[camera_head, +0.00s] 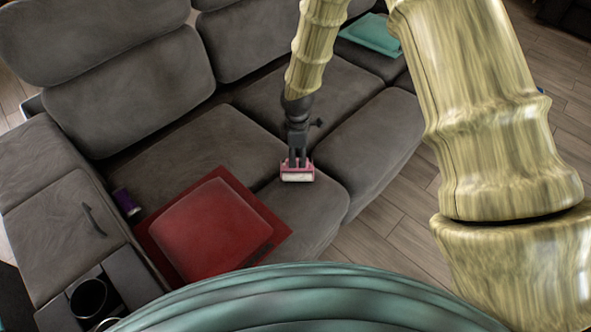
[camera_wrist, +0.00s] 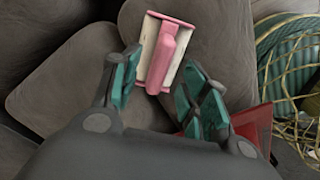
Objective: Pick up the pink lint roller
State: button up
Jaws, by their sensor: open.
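The pink lint roller (camera_head: 298,174) lies on the grey sofa seat, near the front, with its white roll facing my body in the head view. In the wrist view the lint roller (camera_wrist: 163,52) shows its pink handle between and just beyond my fingertips. My gripper (camera_head: 298,156) points down over the lint roller. In the wrist view my gripper (camera_wrist: 155,85) is open, with one teal-padded finger on each side of the handle. I cannot tell whether a finger touches it.
A red square cushion or mat (camera_head: 215,228) lies on the seat at left. A purple can-like object (camera_head: 126,202) stands beside the armrest with cup holders (camera_head: 88,298). A teal folded item (camera_head: 371,34) lies at the sofa's far end. Wooden floor (camera_head: 400,222) is clear at right.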

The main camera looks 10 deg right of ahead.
aim_at(297, 160)
notch_tip(297, 160, down, 5)
jog(key=shift+r, duration=0.1)
jog(key=shift+s, duration=0.1)
jog(key=shift+c, duration=0.2)
grip_shut()
